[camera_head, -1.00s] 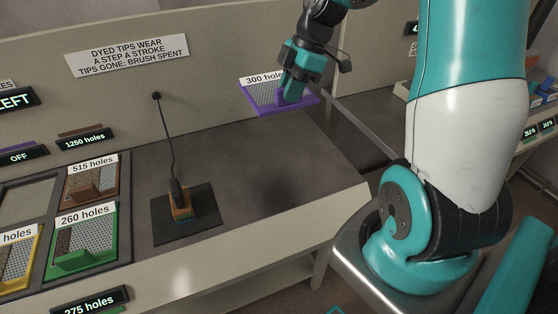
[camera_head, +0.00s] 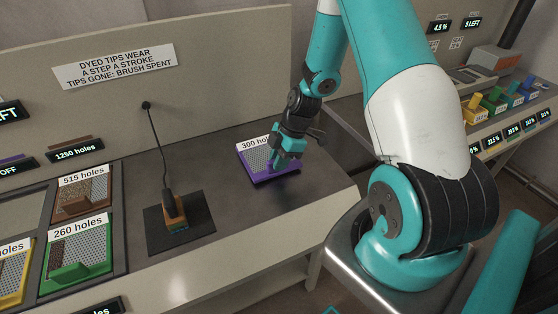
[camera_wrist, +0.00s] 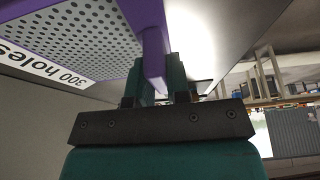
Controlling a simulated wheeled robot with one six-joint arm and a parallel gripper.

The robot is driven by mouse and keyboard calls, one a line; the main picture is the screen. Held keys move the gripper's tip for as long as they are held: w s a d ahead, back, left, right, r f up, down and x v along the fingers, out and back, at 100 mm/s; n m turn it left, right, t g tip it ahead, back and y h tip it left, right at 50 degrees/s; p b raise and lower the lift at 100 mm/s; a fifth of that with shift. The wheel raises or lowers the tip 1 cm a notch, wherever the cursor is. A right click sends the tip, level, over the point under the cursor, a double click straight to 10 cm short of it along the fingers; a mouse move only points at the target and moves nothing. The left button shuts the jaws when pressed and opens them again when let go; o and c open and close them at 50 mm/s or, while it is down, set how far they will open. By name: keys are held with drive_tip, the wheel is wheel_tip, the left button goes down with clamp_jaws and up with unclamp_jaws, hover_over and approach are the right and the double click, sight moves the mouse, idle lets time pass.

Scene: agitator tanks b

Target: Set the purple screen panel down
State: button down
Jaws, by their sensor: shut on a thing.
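The purple screen panel (camera_head: 257,161) has a perforated grey face and a "300 holes" label. In the head view it is low over the right part of the grey bench top (camera_head: 225,188), close to the back wall. Whether it touches the bench top is hard to tell. My gripper (camera_head: 284,166) is shut on the panel's purple handle. In the wrist view the teal fingers (camera_wrist: 167,80) pinch the purple handle, with the panel's perforated face (camera_wrist: 70,38) at the upper left. The panel's right part is partly hidden by my gripper in the head view.
A brush (camera_head: 175,210) on a cord stands on a dark mat (camera_head: 180,236) left of the panel. A brown 515-hole panel (camera_head: 83,194) and a green 260-hole panel (camera_head: 77,255) lie in a rack at the left. Bench top between mat and purple panel is clear.

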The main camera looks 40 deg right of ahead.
drive_tip(key=shift+f, duration=0.4)
drive_tip(key=shift+f, duration=0.15)
drive_tip(key=c, duration=1.1)
unclamp_jaws()
